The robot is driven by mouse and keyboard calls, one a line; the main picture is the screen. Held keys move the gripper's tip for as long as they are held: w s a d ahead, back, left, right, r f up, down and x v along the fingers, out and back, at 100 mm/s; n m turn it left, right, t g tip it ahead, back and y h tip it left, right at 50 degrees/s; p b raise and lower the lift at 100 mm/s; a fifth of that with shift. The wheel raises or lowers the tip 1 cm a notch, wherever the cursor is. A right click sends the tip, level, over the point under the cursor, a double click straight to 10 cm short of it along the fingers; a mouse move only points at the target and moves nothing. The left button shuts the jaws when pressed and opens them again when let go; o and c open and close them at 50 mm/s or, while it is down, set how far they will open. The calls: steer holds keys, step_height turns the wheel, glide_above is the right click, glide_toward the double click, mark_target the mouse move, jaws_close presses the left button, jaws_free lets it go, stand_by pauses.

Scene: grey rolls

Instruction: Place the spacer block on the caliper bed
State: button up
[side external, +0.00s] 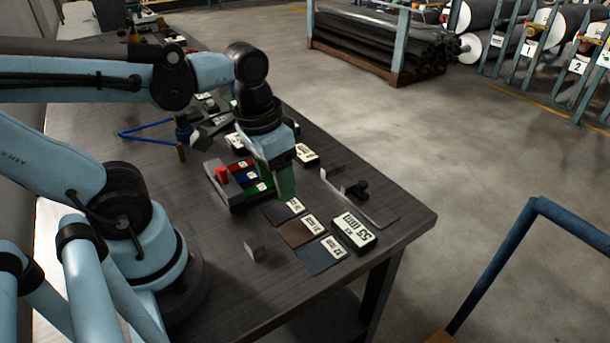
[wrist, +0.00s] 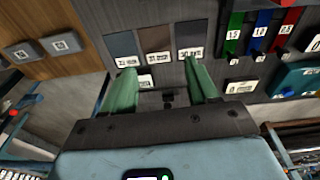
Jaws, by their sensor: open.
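My gripper (side external: 284,188) is above the table, with green fingers open between the tray and the caliper. In the wrist view nothing is held between the fingertips (wrist: 160,68). The caliper bed (side external: 375,210) is a flat dark plate with an upright jaw, right of my gripper; part of it shows below the fingers in the wrist view (wrist: 165,101). No block shows on it. A small grey block (side external: 255,252) stands alone near the front. Which is the spacer block I cannot tell.
Three dark swatches with millimetre labels (side external: 300,230) lie in front of the caliper. A block marked 55 mm (side external: 355,232) stands beside them. The table's right edge (side external: 425,220) is close to the caliper.

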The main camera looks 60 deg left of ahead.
steer(key=w+t, duration=0.3)
steer(key=w+r+t, duration=0.1)
steer(key=w, duration=0.1)
steer(key=shift+w+a+r+t, duration=0.1)
steer(key=shift+a+t, duration=0.2)
steer(key=shift+w+r+t, duration=0.3)
steer(key=shift+w+t, duration=0.2)
steer(key=shift+a+m, duration=0.1)
steer(key=shift+m, duration=0.2)
steer(key=m+g+h, duration=0.4)
steer(key=m+g, duration=0.3)
steer(key=m, duration=1)
glide_toward(254, 243)
steer(key=x, duration=0.2)
steer(key=shift+w+f, duration=0.15)
steer(key=shift+f, duration=0.15)
steer(key=shift+x, duration=3)
